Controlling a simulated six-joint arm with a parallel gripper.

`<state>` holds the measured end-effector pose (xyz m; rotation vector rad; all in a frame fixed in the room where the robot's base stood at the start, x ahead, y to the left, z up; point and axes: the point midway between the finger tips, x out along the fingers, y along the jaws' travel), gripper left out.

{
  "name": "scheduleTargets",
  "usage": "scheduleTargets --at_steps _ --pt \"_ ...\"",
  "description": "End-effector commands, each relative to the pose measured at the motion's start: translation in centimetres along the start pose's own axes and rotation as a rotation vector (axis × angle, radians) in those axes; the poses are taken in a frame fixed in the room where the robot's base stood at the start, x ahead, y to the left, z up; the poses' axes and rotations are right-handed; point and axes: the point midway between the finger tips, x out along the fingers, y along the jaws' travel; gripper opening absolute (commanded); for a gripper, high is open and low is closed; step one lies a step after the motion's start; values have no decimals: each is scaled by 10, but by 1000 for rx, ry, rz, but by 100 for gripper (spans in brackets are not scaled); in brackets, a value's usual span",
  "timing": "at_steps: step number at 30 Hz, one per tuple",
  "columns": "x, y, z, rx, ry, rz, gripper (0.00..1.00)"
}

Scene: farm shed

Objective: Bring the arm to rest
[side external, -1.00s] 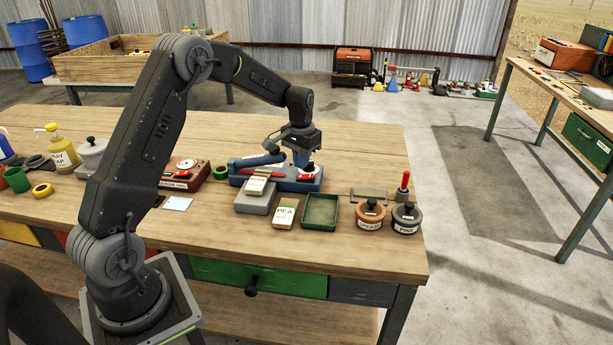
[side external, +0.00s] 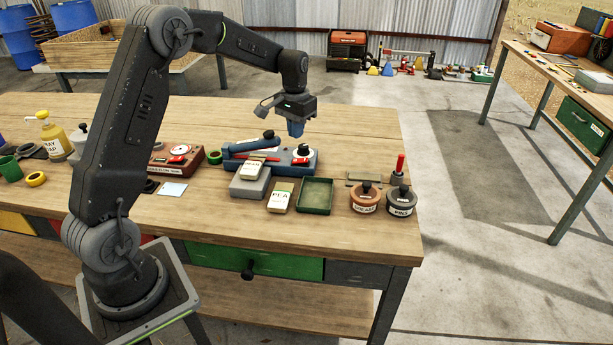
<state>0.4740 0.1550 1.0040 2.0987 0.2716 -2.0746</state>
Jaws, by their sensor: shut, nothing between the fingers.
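My gripper (side external: 296,129) is shut and empty. It points down and hangs above the back right part of the wooden workbench (side external: 340,240). Below it and slightly in front is a blue device (side external: 236,163) with a red strip and a dark knob with a white ring. The gripper appears clear of the device. My arm reaches from its base at the lower left, over the bench.
A grey box (side external: 250,186) with a labelled packet on it, a PEA packet (side external: 280,197) and a green tray (side external: 315,196) stand in front. Two lidded pots (side external: 364,198) and (side external: 401,201) are at the right. The bench's back right is bare.

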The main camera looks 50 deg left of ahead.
Motion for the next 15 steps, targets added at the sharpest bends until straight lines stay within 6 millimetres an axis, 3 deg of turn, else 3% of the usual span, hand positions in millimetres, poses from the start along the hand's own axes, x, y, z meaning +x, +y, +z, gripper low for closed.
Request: scheduleTargets --at_steps 5,9,15 --pt "-52 35 34 41 77 -8 0" --pt "-92 66 79 80 149 -9 0" --pt "-128 99 152 135 253 0 0"
